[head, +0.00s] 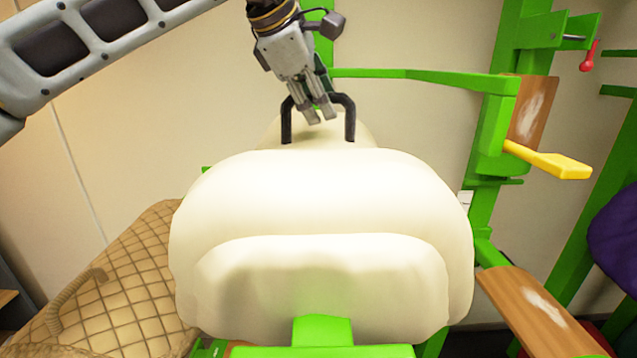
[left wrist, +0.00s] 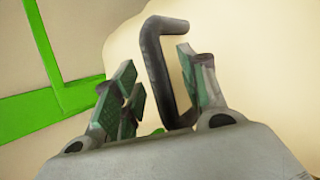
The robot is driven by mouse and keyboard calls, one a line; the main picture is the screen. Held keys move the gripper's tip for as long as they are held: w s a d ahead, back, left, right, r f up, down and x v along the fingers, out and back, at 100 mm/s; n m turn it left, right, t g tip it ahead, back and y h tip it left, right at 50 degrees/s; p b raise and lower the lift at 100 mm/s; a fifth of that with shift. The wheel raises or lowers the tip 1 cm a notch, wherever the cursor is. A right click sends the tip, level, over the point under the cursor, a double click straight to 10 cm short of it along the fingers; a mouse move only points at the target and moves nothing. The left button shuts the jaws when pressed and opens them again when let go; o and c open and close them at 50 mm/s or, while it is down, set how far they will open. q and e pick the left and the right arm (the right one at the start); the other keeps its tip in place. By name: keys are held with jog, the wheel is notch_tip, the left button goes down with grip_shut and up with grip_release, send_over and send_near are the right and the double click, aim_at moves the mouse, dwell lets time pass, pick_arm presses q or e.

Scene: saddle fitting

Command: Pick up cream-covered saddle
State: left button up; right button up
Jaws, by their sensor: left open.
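The cream-covered saddle (head: 320,205) rests on a green rack in the middle of the head view, and its cream surface also fills the right of the left wrist view (left wrist: 255,60). A dark bent handle (head: 348,112) stands up at its far end. My left gripper (head: 318,112) is above that end, fingers pointing down at the handle. In the left wrist view, the handle (left wrist: 152,60) rises between the open green-padded fingers (left wrist: 160,95). I cannot tell whether any finger touches it. My right gripper is out of view.
Green rack posts and a bar (head: 430,80) stand behind and right of the saddle. A yellow-handled tool (head: 550,160) and a brown board (head: 540,310) stick out at the right. A quilted tan saddle (head: 130,285) is at the lower left.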

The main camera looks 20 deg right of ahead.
pick_arm(q)
jog(key=shift+c, duration=0.2)
dwell(0.3)
grip_shut()
dwell(0.3)
jog(key=shift+w+r, duration=0.1)
